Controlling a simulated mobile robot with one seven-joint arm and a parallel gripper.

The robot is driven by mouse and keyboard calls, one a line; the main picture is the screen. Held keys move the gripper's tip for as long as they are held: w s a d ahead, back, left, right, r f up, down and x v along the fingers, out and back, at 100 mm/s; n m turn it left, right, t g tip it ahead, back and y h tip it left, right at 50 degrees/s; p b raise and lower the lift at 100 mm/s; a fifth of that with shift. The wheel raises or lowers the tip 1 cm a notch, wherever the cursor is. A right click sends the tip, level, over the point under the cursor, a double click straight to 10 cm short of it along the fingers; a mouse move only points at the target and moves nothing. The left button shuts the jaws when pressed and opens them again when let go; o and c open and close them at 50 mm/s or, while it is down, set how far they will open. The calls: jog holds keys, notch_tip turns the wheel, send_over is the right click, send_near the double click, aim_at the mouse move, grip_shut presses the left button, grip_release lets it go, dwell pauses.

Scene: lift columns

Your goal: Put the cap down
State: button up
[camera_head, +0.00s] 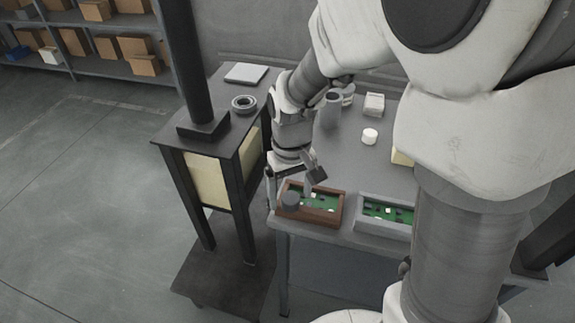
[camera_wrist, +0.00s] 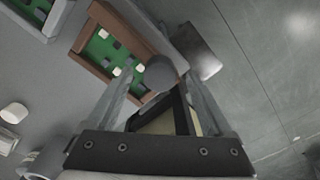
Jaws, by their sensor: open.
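A dark grey round piece (camera_head: 290,199), which looks like the cap, is at the left end of the brown wooden tray (camera_head: 343,209). It also shows in the wrist view (camera_wrist: 160,72), between the fingertips and over the tray's edge. My gripper (camera_head: 293,187) is pointed down at this end of the tray, its fingers spread on either side of the piece. In the wrist view my gripper (camera_wrist: 161,85) is open, with gaps beside the piece. I cannot tell whether the piece rests fully on the tray floor. The tray has a green bottom with small white and dark parts.
A grey tray (camera_head: 362,198) with a green bottom stands right of the brown one. A white round piece (camera_head: 369,136), a grey cylinder (camera_head: 330,110) and a white box (camera_head: 374,104) stand farther back. A side table (camera_head: 222,110) with a dark column and ring is left.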

grip_shut()
dwell(0.3)
jog(key=shift+r, duration=0.1)
